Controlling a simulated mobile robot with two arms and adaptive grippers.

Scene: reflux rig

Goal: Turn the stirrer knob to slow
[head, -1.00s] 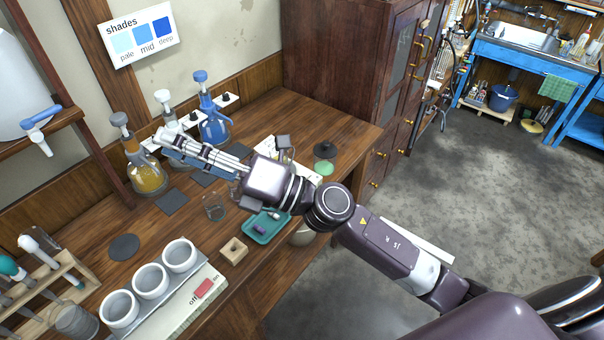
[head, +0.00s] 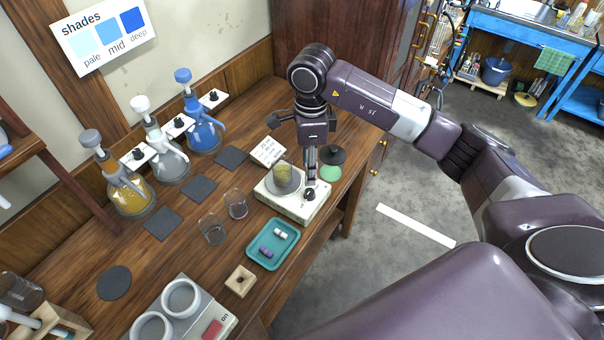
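The stirrer (head: 279,204) is a low white box near the right end of the wooden bench. A beaker (head: 285,180) with yellowish liquid stands on its top. Its knob (head: 309,195) is a small dark dial on the box's right part. My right gripper (head: 310,181) points straight down, with its fingertips just above or at the knob. The fingers line up one behind the other, so their gap and any contact with the knob are hidden. My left gripper is not in view.
A green dish (head: 331,173) under a dark round piece stands close right of the gripper. A small card (head: 268,151) lies behind the stirrer. Two empty glass beakers (head: 236,205) and a teal tray (head: 252,253) with vials are left and front. Flasks (head: 203,130) line the wall.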

